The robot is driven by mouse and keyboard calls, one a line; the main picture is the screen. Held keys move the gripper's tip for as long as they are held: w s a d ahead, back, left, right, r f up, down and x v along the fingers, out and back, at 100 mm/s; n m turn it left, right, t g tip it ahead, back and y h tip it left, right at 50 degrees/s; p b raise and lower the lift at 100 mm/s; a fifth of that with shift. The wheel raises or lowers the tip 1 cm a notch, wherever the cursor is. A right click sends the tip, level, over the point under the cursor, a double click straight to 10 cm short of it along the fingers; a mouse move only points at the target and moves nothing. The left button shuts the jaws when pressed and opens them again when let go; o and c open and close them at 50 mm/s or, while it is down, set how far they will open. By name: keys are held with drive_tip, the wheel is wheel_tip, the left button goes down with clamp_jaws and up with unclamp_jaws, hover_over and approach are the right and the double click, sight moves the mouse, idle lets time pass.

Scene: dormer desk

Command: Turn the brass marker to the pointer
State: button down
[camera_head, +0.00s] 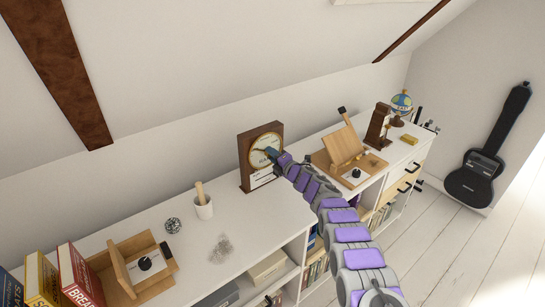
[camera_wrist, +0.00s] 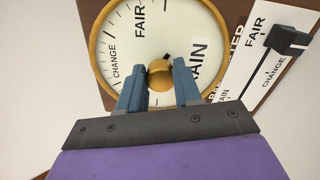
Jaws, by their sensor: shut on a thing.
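A wooden barometer (camera_head: 245,167) stands on the white shelf top against the wall. Its round dial (camera_head: 262,139) has a brass rim and words including FAIR and CHANGE. In the wrist view the dial (camera_wrist: 117,75) fills the upper middle. My gripper (camera_head: 274,154) is at the dial's face. In the wrist view its two blue-grey fingers (camera_wrist: 160,70) are shut on a round brass knob (camera_wrist: 160,77) at the dial's centre. A short black tip (camera_wrist: 167,57) shows just beyond the knob. My fingers hide part of the dial, and I cannot make out the brass marker's hand.
A white cup (camera_head: 203,208), a wire ball (camera_head: 173,225) and a wooden stand (camera_head: 135,270) are to the left. Another wooden stand (camera_head: 352,150) and a globe (camera_head: 401,102) are to the right.

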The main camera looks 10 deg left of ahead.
drive_tip(key=shift+s+a+f, duration=0.1)
drive_tip(key=shift+f, duration=0.3)
drive_tip(key=c, duration=1.2)
unclamp_jaws()
drive_tip(key=o, duration=0.4)
drive_tip(key=shift+a, duration=0.1)
drive_tip(key=shift+r, duration=0.15)
drive_tip(key=shift+d, duration=0.2)
drive_tip(key=p+v, duration=0.3)
drive_tip(key=v, duration=1.4)
